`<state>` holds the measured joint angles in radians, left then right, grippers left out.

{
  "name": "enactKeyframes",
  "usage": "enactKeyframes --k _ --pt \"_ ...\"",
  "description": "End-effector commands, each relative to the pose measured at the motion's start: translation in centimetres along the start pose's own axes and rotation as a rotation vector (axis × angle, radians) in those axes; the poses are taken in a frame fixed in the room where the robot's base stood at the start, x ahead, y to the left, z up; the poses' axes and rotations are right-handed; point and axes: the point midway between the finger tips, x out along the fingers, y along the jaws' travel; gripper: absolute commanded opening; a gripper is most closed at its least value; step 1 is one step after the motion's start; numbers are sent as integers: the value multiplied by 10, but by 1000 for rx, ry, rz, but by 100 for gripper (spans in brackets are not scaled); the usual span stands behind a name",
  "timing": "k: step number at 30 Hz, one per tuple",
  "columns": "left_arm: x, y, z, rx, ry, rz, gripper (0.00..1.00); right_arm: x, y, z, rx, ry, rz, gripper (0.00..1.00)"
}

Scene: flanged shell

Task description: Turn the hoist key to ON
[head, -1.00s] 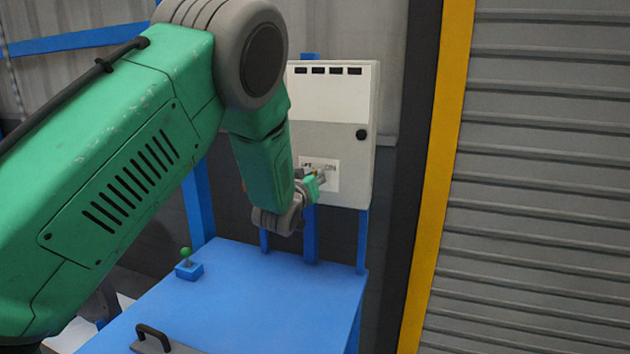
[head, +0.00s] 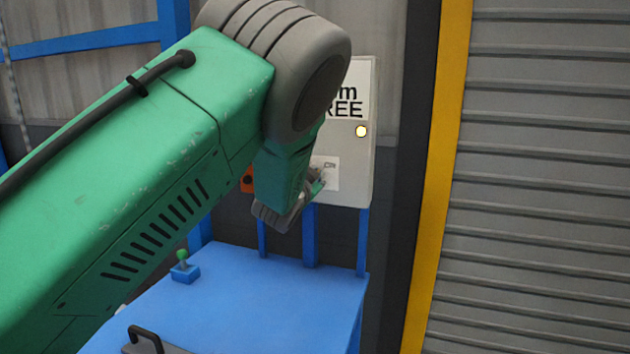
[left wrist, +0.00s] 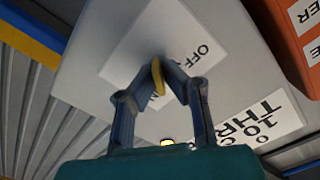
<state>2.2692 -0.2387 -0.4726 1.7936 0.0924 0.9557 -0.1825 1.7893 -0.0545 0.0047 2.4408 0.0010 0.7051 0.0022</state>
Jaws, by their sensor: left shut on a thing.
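The grey control box (head: 357,152) hangs on the back wall, with a white label plate (head: 333,172) low on its front. My left gripper (head: 319,183) is at that plate, mostly behind my own arm. In the left wrist view, my left gripper (left wrist: 157,66) is shut on the yellow hoist key (left wrist: 158,84). The word OFF (left wrist: 196,55) shows beside the key; a second word is mostly hidden behind a finger. I cannot tell which mark the key points to. A lamp (head: 361,131) on the box glows yellow. My right gripper is out of view.
A blue table (head: 255,305) stands below the box, with a small green-knobbed lever (head: 183,267) on it and a dark handle (head: 145,338) at its front. An orange box (left wrist: 291,35) sits beside the control box. A roller shutter (head: 545,180) fills the right side.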

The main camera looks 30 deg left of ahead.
Motion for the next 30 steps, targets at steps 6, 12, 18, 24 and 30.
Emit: enactKeyframes --k 6,12,18,24,30 --pt "2 0 -6 99 15 -2 0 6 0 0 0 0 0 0" --pt "2 0 -7 140 16 -3 0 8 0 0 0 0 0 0" --pt "2 0 -8 151 17 -4 0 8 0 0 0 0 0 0" --pt "2 -1 -8 150 18 -4 0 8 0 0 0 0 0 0" --pt "2 0 -7 149 16 -4 26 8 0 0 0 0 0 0"
